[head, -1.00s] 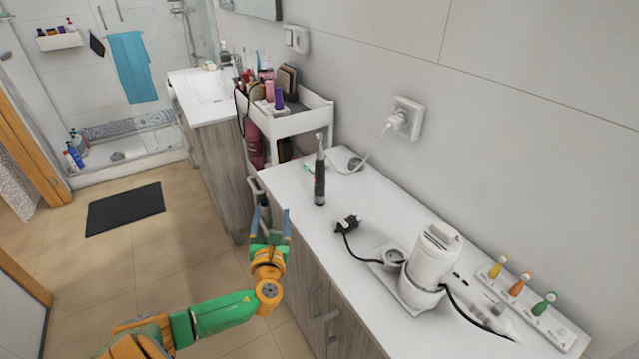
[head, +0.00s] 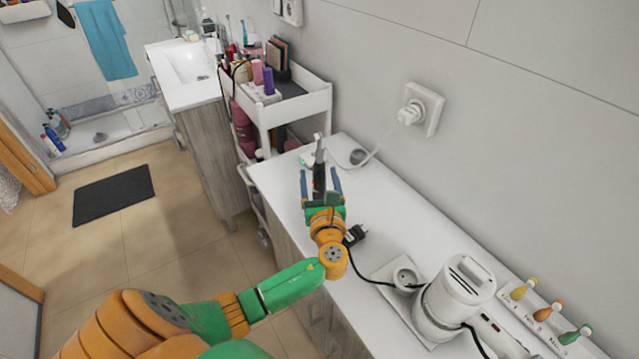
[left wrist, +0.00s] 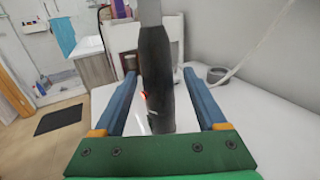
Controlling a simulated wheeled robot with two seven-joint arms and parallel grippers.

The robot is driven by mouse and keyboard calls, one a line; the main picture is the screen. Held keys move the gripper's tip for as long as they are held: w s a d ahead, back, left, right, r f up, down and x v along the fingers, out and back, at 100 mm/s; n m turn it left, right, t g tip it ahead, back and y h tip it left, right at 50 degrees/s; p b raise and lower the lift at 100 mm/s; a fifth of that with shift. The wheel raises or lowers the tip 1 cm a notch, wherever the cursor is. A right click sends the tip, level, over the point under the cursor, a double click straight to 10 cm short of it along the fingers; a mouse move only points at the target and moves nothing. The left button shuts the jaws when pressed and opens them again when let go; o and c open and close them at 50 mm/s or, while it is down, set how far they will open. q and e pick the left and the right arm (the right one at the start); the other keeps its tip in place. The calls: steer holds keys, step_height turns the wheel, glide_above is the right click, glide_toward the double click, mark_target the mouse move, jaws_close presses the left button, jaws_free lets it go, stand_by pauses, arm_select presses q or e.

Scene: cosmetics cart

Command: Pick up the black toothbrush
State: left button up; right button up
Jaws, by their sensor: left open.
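The black toothbrush (head: 319,176) is an electric one with a dark handle and a lighter, narrow upper part. It stands upright on the white countertop (head: 375,200). My left gripper (head: 320,174) is open, with one blue finger on each side of the handle in the head view. In the left wrist view the handle (left wrist: 156,75) rises between the two fingers, with gaps to both, and a small red light shows on it. The toothbrush's top is cut off in that view, and its lower end is partly hidden by my gripper in the head view. My right gripper is not in view.
A black plug (head: 355,235) lies just right of my left wrist, its cable running to a white charging base. A white appliance (head: 455,298) and a rack of coloured brush heads (head: 548,312) stand farther right. A white cart (head: 300,103) with cosmetics stands beyond the counter.

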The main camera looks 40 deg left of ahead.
arm_select(q)
steer(key=shift+w+a+f, duration=0.15)
steer(key=shift+w+a, duration=0.35)
steer(key=shift+w+a+f, duration=0.2)
steer(key=shift+w, duration=0.05)
steer(key=shift+s+d+r, duration=0.15)
steer(key=shift+s, duration=0.05)
steer(key=c, duration=0.6)
jaws_close()
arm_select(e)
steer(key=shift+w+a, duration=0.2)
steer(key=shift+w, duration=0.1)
